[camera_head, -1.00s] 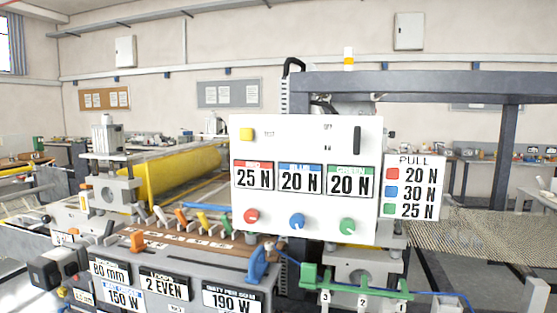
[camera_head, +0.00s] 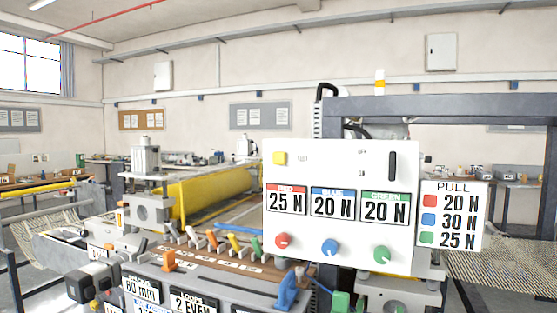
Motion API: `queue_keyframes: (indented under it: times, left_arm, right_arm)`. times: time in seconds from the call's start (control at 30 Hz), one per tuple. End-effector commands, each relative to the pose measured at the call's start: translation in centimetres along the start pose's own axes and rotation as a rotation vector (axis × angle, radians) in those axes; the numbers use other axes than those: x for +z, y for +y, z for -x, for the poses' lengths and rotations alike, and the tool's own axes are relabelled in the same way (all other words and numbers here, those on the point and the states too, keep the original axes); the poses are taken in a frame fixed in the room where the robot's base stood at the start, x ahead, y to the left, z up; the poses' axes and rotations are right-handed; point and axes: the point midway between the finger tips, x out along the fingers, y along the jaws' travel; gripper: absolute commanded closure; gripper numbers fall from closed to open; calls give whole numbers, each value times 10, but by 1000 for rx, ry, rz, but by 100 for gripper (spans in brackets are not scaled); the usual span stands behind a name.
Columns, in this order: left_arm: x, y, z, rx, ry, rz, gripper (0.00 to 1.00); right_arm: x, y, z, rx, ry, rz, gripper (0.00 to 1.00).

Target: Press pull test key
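A white control panel (camera_head: 340,240) stands right of the middle in the head view. Below are three displays: red 25 N (camera_head: 286,200), blue 20 N (camera_head: 332,203) and green 20 N (camera_head: 385,207). Under them are a red knob (camera_head: 283,240), a blue knob (camera_head: 330,247) and a green knob (camera_head: 381,255). A black vertical slot or switch (camera_head: 392,166) is at the upper right. Neither of my grippers is in view.
A PULL card (camera_head: 453,216) beside the panel lists red 20 N, blue 30 N and green 25 N. A yellow roller (camera_head: 215,195) lies behind coloured levers (camera_head: 233,241). A dark beam (camera_head: 450,109) runs behind the panel. Mesh (camera_head: 500,268) spreads at the right.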

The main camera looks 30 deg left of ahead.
Motion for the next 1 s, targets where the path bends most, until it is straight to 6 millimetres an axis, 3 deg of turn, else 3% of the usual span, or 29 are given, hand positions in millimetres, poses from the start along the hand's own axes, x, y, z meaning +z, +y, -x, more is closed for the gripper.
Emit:
queue_keyframes:
  times: [0.07, 0.43, 1.0]
  left_arm:
    - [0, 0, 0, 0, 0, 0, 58]
    - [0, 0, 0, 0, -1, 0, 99]
    - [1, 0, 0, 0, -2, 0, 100]
  right_arm:
    - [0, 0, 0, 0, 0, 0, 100]
    - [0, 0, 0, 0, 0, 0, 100]
    - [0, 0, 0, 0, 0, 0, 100]
